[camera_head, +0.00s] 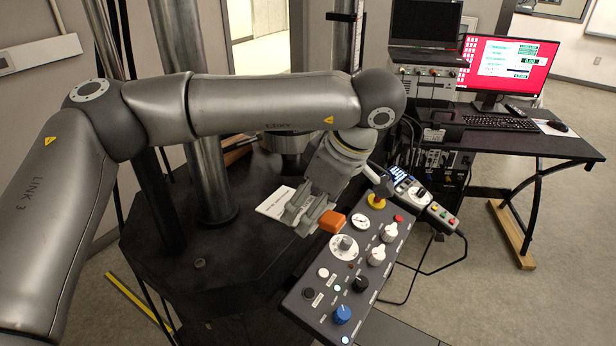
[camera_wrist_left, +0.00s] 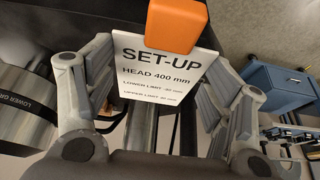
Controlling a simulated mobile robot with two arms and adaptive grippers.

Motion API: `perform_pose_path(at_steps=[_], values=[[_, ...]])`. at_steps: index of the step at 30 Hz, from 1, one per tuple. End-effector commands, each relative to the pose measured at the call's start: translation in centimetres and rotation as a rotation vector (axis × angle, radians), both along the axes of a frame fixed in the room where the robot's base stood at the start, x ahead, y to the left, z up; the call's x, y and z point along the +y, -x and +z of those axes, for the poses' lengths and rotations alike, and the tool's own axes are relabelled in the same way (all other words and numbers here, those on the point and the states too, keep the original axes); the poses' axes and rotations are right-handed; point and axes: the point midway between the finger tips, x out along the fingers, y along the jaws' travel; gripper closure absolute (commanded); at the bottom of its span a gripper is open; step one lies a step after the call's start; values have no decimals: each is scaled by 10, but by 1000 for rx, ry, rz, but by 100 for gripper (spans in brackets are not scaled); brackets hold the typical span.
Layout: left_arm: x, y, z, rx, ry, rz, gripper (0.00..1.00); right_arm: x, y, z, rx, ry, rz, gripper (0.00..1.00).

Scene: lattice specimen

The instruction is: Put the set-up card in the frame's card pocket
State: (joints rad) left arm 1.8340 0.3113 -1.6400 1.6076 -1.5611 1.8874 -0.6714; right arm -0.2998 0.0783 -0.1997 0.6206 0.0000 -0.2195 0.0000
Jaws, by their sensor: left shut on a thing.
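The set-up card (camera_wrist_left: 155,72) is white with black print reading SET-UP and HEAD 400 mm. An orange block (camera_wrist_left: 165,22) sits at the card's far end and also shows in the head view (camera_head: 334,222). In the head view my left gripper (camera_head: 308,212) is over the dark machine base, beside the control panel. A white printed piece (camera_head: 273,204) shows left of the fingers; I cannot tell whether it is the same card. I cannot make out the card pocket.
The control panel (camera_head: 318,292) with knobs and buttons stands just right of my gripper. A handheld pendant (camera_head: 425,200) lies behind it. Steel columns (camera_head: 208,170) rise from the base. A desk (camera_head: 500,143) with a red-screened monitor (camera_head: 505,68) is at the right.

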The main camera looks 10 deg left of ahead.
Motion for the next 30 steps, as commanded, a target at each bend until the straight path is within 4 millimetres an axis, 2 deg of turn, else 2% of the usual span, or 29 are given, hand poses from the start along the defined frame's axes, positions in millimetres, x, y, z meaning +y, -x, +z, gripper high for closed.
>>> perform_pose_path(at_steps=[4, 8, 14, 21, 30], values=[[-2, 5, 3, 0, 0, -12, 44, 0, 0, 1, 0, 1, 0, 60], [9, 8, 2, 0, 0, -82, 44, -1, 0, 1, 1, 1, 0, 60], [43, 22, 1, -2, 0, -344, 44, -3, 0, 1, 1, 3, 1, 60], [80, 51, -1, -1, 1, -693, 44, -4, 0, 1, 1, 5, 2, 60], [95, 73, -3, 0, -1, -908, 44, -3, 0, 1, 1, 5, 2, 60]])
